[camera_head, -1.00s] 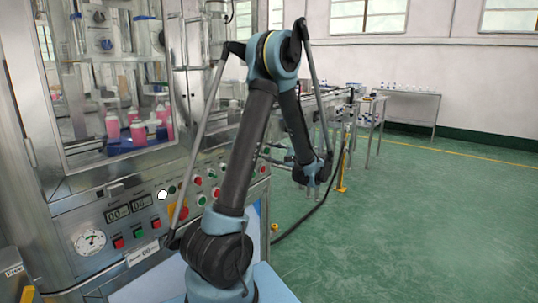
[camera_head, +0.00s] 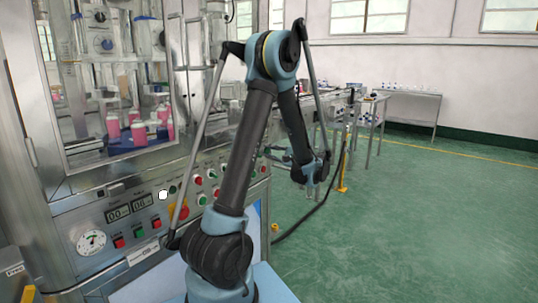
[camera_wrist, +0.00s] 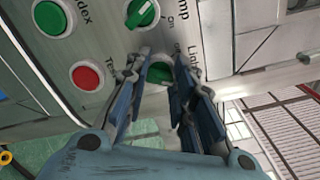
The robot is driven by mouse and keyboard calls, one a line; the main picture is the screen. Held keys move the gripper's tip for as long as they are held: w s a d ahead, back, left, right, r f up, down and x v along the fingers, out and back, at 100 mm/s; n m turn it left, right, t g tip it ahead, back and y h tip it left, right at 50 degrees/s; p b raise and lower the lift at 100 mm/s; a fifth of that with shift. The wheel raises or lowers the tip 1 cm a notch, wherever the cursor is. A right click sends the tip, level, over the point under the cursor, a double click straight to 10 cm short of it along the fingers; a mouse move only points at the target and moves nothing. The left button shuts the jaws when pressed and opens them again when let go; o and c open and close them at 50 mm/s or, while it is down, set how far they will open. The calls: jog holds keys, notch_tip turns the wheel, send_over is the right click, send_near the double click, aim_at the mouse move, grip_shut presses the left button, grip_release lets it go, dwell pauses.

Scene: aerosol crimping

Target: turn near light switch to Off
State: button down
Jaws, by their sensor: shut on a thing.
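In the wrist view, my gripper (camera_wrist: 161,62) has its two blue fingers around a round green knob (camera_wrist: 159,74) on the steel panel. The partly hidden lettering beside it seems to read "Light", so this is the light switch. The fingers are closed on the knob's sides and hide much of it. I cannot read which way its handle points. In the head view, my wrist reaches to the right end of the machine's panel, and the knob cannot be made out there.
A green pump knob (camera_wrist: 142,13), a green index button (camera_wrist: 52,18) and a red button (camera_wrist: 87,76) sit close beside my fingers. The steel machine (camera_head: 65,215) fills the left of the head view. Green floor (camera_head: 420,210) is open at right.

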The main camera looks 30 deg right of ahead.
jog(key=n, duration=1.1)
jog(key=shift+f, duration=0.15)
jog(key=shift+n, duration=0.4)
dwell(0.4)
jog(key=c, duration=1.4)
grip_release()
jog(key=shift+o, duration=0.2)
jog(key=shift+s+d, duration=0.1)
jog(key=v, duration=1.1)
jog(key=shift+s, duration=0.3)
